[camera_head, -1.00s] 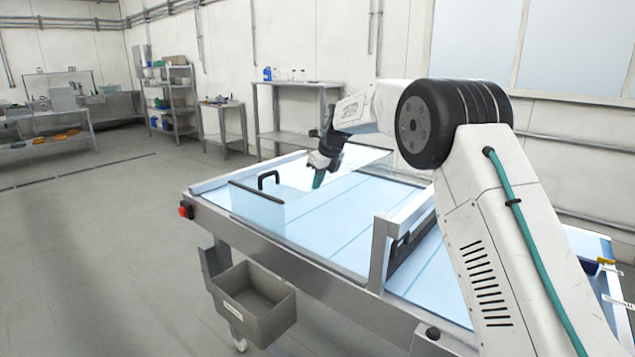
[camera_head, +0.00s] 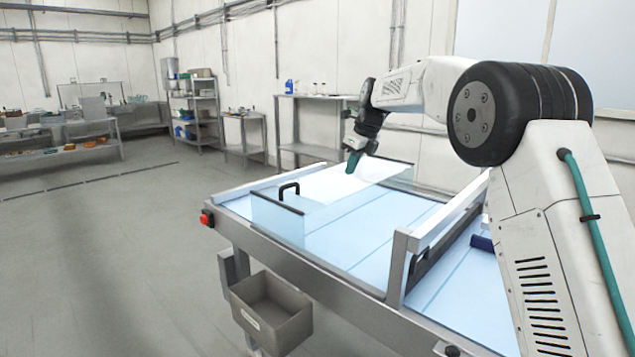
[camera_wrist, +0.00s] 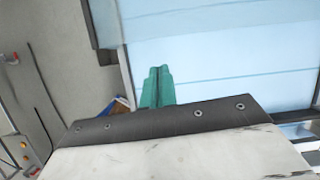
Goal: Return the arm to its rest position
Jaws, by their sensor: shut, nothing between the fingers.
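My gripper (camera_head: 354,162) hangs from my raised arm over the far part of the table, pointing down. Its green fingers are shut with nothing between them. In the wrist view the shut green fingers (camera_wrist: 158,88) show in front of the light blue table surface. My arm reaches from the right side of the head view, with its elbow high and its forearm stretched to the left. The gripper appears above or behind the clear box; the exact gap cannot be told.
A light blue table (camera_head: 345,246) with metal rails fills the middle. A clear box (camera_head: 277,219) with a black handle (camera_head: 289,189) stands on it. A grey bin (camera_head: 270,312) hangs at the table's front. Shelves (camera_head: 193,110) stand at the back left. The floor at left is clear.

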